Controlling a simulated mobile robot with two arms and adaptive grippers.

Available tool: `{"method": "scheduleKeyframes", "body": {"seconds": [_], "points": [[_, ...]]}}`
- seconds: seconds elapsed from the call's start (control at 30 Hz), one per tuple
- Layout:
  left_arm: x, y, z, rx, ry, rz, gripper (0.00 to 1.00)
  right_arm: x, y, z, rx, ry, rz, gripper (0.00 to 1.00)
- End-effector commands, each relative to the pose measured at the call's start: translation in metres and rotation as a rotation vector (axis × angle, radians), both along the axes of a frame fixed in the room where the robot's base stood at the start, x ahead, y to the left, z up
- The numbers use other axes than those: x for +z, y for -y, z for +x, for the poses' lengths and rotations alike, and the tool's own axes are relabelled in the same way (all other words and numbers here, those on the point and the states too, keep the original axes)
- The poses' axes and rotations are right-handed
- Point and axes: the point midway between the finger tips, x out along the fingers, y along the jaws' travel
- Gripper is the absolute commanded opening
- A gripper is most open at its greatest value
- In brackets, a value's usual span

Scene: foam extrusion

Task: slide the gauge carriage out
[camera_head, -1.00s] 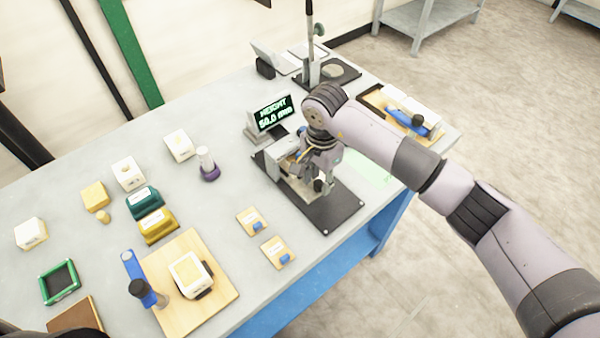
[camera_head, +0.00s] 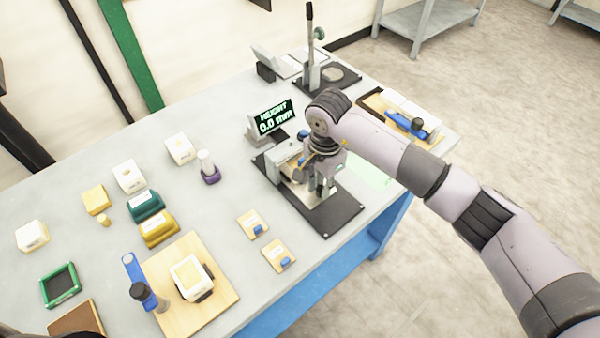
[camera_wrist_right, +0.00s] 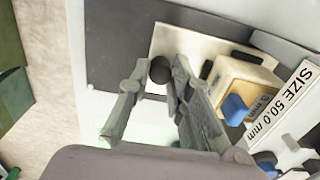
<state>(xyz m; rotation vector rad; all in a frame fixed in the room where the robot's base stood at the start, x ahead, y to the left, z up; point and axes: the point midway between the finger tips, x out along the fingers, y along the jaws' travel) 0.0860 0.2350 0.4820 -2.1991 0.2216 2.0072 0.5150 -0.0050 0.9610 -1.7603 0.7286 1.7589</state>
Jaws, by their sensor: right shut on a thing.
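The height gauge stands on a dark base plate (camera_head: 335,214) at the middle of the table, with its light carriage plate (camera_head: 302,188) low over the base. My right gripper (camera_head: 322,190) reaches down over it, and my wrist hides part of the gauge. In the right wrist view, my right gripper (camera_wrist_right: 155,75) is shut on a round dark knob (camera_wrist_right: 160,69) at the end of the pale carriage plate (camera_wrist_right: 205,47). A cream block (camera_wrist_right: 238,78) with a blue part sits beside the fingers. My left gripper is not in view.
The display (camera_head: 273,118) behind the gauge reads HEIGHT 0.0 mm. A lever press (camera_head: 312,70) stands behind. Two small tags (camera_head: 278,255) lie in front. A wooden board (camera_head: 220,298) with a cream block is at front left.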

Motion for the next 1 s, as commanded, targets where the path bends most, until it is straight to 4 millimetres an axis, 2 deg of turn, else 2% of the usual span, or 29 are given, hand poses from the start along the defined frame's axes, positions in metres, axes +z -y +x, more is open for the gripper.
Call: {"method": "scheduleKeyframes", "body": {"seconds": [1.0], "points": [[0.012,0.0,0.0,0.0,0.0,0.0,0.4,0.0,0.03,-0.029,-0.001,-0.001,-0.003,0.0]]}}
